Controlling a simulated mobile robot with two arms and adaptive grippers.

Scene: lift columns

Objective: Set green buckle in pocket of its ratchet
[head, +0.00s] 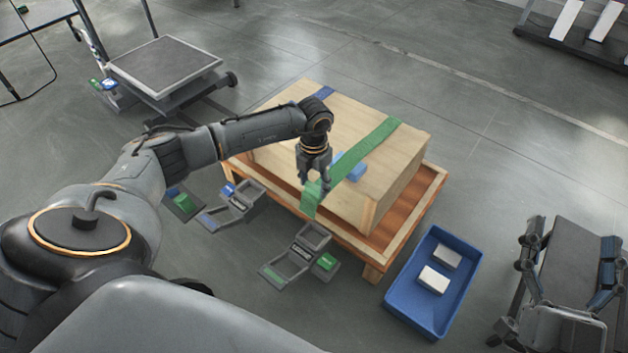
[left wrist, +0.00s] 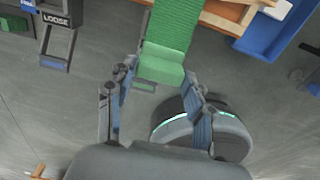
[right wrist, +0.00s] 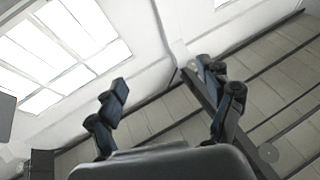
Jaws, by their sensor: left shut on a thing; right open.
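The green buckle (head: 312,191) is at the end of the green strap (head: 378,137), which runs over the wooden crate and down its near side. My left gripper (head: 314,178) is shut on the green buckle, above the floor beside the crate. In the left wrist view the buckle (left wrist: 161,64) sits between the fingers (left wrist: 157,82). The green-marked ratchet (head: 302,254) lies on the floor in front of the crate, apart from the buckle. Part of a ratchet marked LOOSE (left wrist: 58,38) shows in the left wrist view. My right gripper (head: 571,238) is open and empty at the right.
The wooden crate (head: 290,115) stands on an orange-brown pallet (head: 425,205). A blue-marked ratchet (head: 235,203) lies left of the green-marked one. A blue bin (head: 402,293) with two white blocks stands at the right. A cart (head: 165,66) stands behind.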

